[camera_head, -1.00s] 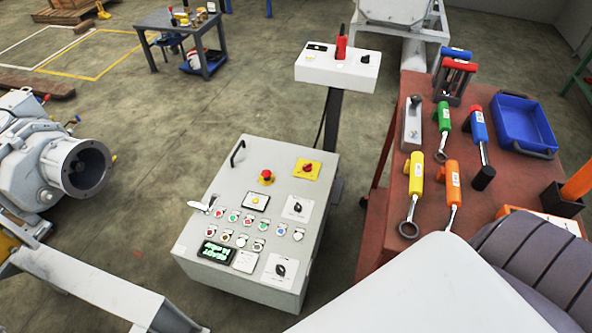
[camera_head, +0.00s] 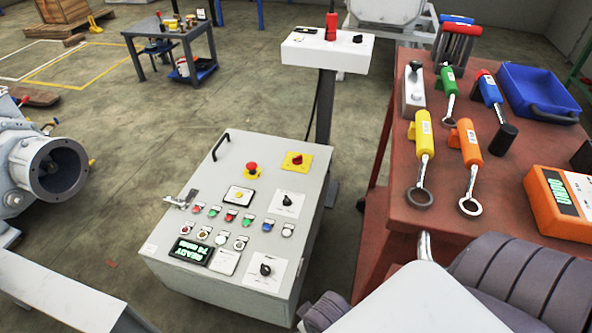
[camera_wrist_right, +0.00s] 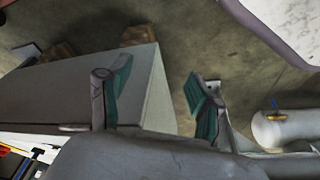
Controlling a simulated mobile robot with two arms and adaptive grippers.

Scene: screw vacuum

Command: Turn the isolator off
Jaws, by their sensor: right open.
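The grey control cabinet (camera_head: 222,260) stands on the floor in the middle of the head view. On its sloped top, a red rotary switch on a yellow plate (camera_head: 296,160), which looks like the isolator, sits at the far right. I cannot read its setting. A red mushroom button (camera_head: 252,168) is just left of it. Two black knobs on white plates (camera_head: 288,200) (camera_head: 265,269) are nearer. My right gripper (camera_wrist_right: 160,105) shows in the wrist view, with its fingers apart and nothing between them. A pale box fills the left of that view. My left gripper is not in view.
A red-brown table (camera_head: 390,232) on the right carries several coloured tools, a blue bin (camera_head: 540,92) and an orange device (camera_head: 562,203). A white control box on a post (camera_head: 326,52) stands behind the cabinet. A grey machine (camera_head: 50,170) is at left.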

